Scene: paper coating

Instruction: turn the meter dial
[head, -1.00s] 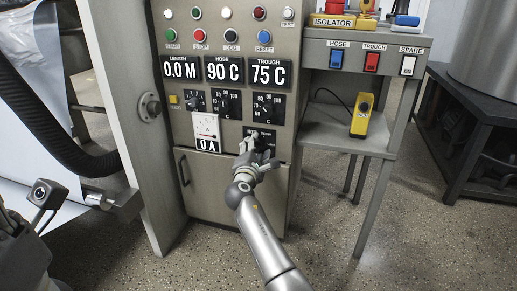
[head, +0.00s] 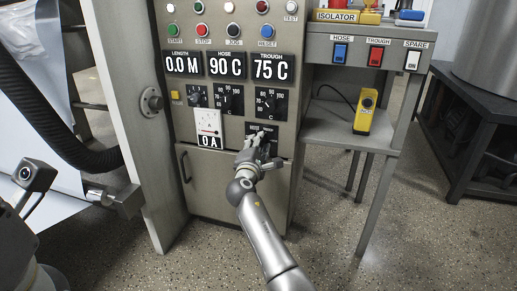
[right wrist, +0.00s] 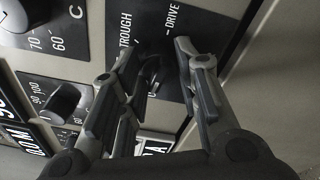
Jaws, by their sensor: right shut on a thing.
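The meter dial (right wrist: 150,76) is a dark knob on a black plate (head: 259,127) low on the grey control panel. In the right wrist view the plate carries the words TROUGH and DRIVE. My right gripper (head: 260,139) reaches it from below and is shut on the knob, with one finger on each side; it also shows in the right wrist view (right wrist: 158,70). In the head view the gripper mostly hides the knob. The meter (head: 208,122), a white gauge over a "0 A" display, is left of the plate. My left gripper is out of view.
Two temperature knobs (head: 228,100) (head: 268,101) sit just above the plate, under the HOSE and TROUGH displays. A shelf (head: 330,130) at the right holds a yellow handheld device (head: 364,117). A cabinet door (head: 222,190) is below. A black hose (head: 65,145) hangs left.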

